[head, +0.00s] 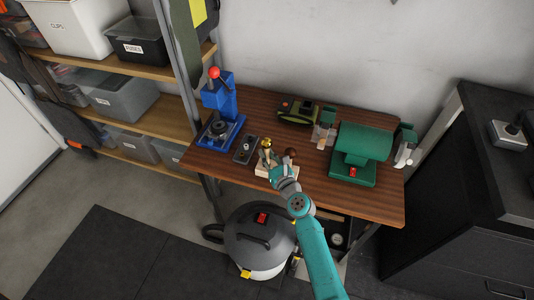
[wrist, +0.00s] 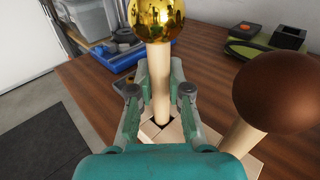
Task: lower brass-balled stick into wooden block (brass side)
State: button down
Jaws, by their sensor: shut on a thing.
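My gripper (wrist: 160,95) is shut on the pale wooden stick (wrist: 159,62) topped by a shiny brass ball (wrist: 155,16). The stick looks roughly upright between the fingers. Its lower end is at a dark square opening in the pale wooden block (head: 259,171); I cannot tell how far inside it is. The block also shows below the fingers in the wrist view (wrist: 177,132), partly hidden by my gripper. The brass ball (head: 266,142) stands above my gripper in the head view. A second stick with a brown ball (wrist: 275,92) is at the block's right side and looks tilted.
A blue press with a red knob (head: 221,100) stands at the left of the workbench (head: 262,101). A small dark tray (head: 244,151) lies left of the block. A green machine (head: 363,150) stands at right, a green-black device (head: 297,112) behind. A vacuum (head: 259,240) is on the floor.

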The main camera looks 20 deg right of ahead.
jog(key=shift+f, duration=0.9)
jog(key=c, duration=1)
grip_release()
jog(key=shift+s, duration=0.1)
jog(key=s, duration=0.4)
jog(key=s+d, duration=0.1)
jog(key=s, duration=0.6)
jog(key=shift+s+d+r, duration=0.1)
jog(key=shift+s+d, duration=0.25)
jog(key=shift+d, duration=0.05)
